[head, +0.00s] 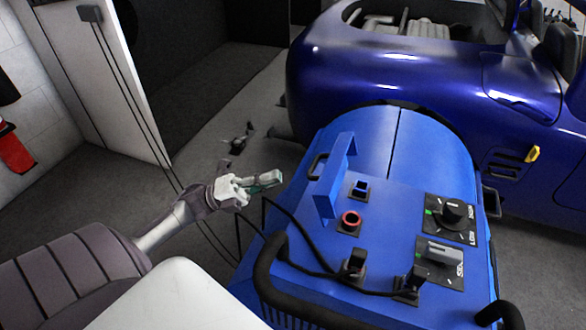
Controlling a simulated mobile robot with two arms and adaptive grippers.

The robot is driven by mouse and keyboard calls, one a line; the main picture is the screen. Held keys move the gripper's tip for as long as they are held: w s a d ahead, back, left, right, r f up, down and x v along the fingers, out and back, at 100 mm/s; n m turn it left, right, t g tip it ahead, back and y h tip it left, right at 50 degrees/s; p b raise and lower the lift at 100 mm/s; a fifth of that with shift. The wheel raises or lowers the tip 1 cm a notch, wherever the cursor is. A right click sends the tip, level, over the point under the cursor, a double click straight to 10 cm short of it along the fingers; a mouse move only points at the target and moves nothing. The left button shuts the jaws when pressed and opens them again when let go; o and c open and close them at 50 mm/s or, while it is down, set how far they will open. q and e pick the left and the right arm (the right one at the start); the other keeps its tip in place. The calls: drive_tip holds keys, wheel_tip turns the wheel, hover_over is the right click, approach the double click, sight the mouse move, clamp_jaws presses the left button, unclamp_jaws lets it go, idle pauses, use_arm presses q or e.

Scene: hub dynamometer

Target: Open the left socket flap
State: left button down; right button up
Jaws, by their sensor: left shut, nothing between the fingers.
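The blue dynamometer (310,255) stands in front of me with its control panel facing up. Near the panel's front edge sit two black socket fittings. The left fitting (355,262) has a dark raised part; I cannot tell how far its flap is open. The right fitting (410,283) is similar, with black cable running close to both. My left gripper (268,181) is shut and empty, left of the machine and apart from the panel, beyond the left fitting. My right gripper is not in view.
A raised blue plate (335,180) stands at the panel's left side. A red-ringed button (351,220), a rotary knob (452,213) and a grey switch (443,254) are on the panel. A black handle bar (268,275) edges the front. A blue car (400,75) is behind.

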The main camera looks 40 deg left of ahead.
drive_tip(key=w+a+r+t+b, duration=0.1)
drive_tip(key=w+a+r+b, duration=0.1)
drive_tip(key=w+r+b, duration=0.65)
use_arm(q)
drive_tip(key=w+a+f+m+g+h+b, duration=0.15)
drive_tip(key=a+m+g, duration=0.25)
drive_tip(key=m, duration=0.6)
drive_tip(key=a+f+m+g+h+b, duration=0.1)
drive_tip(key=a+f+m+g+h, duration=0.2)
drive_tip(key=m, duration=0.7)
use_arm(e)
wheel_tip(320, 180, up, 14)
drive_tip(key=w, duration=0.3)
use_arm(q)
drive_tip(key=shift+y, duration=0.25)
drive_tip(key=shift+p+x, duration=1.6)
drive_tip(key=shift+x, duration=5.2)
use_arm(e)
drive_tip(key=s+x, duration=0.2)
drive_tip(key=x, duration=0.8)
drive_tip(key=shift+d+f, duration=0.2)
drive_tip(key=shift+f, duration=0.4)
use_arm(q)
drive_tip(key=shift+r, duration=0.1)
